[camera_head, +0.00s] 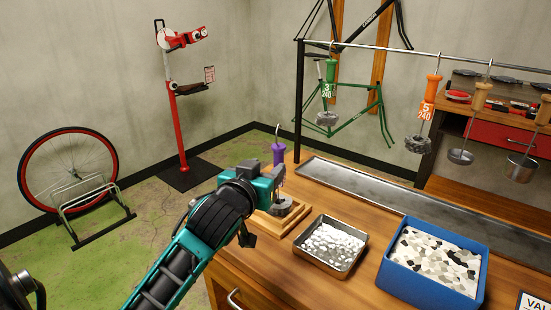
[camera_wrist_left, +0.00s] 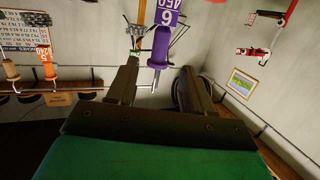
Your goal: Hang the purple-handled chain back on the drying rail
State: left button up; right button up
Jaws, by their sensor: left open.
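The purple handle (camera_head: 279,153) stands upright with its hook on top, and a grey chain coil (camera_head: 280,207) sits below it on a wooden stand (camera_head: 265,222) at the bench's left end. My left gripper (camera_head: 276,177) is open at the shaft just below the handle; it partly hides that spot. In the left wrist view the purple handle (camera_wrist_left: 160,45), with a "6 450" tag, lies in line with the gap between the open fingers (camera_wrist_left: 158,78). Whether they touch it I cannot tell. The drying rail (camera_head: 410,53) runs along the back of the bench. My right gripper is not in view.
On the rail hang a green-handled chain (camera_head: 329,85), an orange-handled chain (camera_head: 424,115) and wooden-handled tools (camera_head: 470,125). A long metal tray (camera_head: 370,190) lies below. A metal pan (camera_head: 336,269) and a blue bin (camera_head: 400,290) stand in front.

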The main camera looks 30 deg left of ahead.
aim_at(276, 133)
pick_arm(q)
jog(key=shift+x, duration=4.4)
jog(key=shift+s, duration=0.1)
grip_shut()
jog(key=shift+r, duration=3.1)
jog(key=shift+r, duration=1)
jog(key=shift+s, duration=0.1)
